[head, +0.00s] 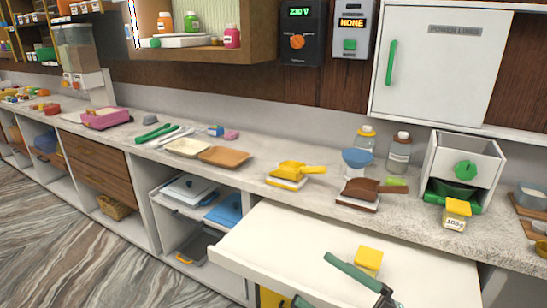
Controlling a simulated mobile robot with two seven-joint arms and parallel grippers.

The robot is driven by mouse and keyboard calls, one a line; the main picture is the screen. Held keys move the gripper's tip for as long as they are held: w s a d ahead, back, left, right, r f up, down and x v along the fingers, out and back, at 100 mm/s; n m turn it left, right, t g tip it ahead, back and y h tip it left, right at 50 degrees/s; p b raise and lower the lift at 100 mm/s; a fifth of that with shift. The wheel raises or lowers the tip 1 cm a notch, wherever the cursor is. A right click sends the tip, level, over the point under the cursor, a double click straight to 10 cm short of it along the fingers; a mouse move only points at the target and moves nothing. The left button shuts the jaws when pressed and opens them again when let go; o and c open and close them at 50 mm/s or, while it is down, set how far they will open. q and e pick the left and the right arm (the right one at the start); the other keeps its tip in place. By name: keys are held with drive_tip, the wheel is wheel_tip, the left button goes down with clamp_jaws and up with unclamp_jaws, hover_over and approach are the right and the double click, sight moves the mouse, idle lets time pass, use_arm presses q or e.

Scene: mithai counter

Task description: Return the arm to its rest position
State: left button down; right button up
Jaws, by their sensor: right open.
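My right gripper (313,278) is at the bottom right of the head view, over the white pull-out board (270,232). Its green fingers are spread apart, with nothing seen between them. One finger shows as a long green bar; the other is mostly cut off by the bottom edge. A yellow block (368,258) is on the board just beyond the upper finger, outside the jaws. Whether finger and block touch is unclear. Most of the right arm is out of frame. My left gripper is not in view.
A white power cabinet (440,60) hangs above. The board's left part is clear.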

drive_tip(key=d+f+m+t+h+p, duration=0.1)
drive_tip(key=d+f+m+t+h, duration=0.25)
drive_tip(key=f+m+h, duration=0.4)
drive_tip(key=d+f+m+t+h+p, duration=0.15)
drive_tip(key=d+f+m+h, duration=0.25)
drive_tip(key=f+m+h, duration=0.4)
drive_tip(key=s+f+m+g, duration=0.6)
drive_tip(key=s+f, duration=0.6)
drive_tip(key=f, duration=0.2)
drive_tip(key=shift+d+f+h+p, duration=0.15)
drive_tip(key=shift+d+h+p, duration=0.2)
drive_tip(key=shift+d+h, duration=0.1)
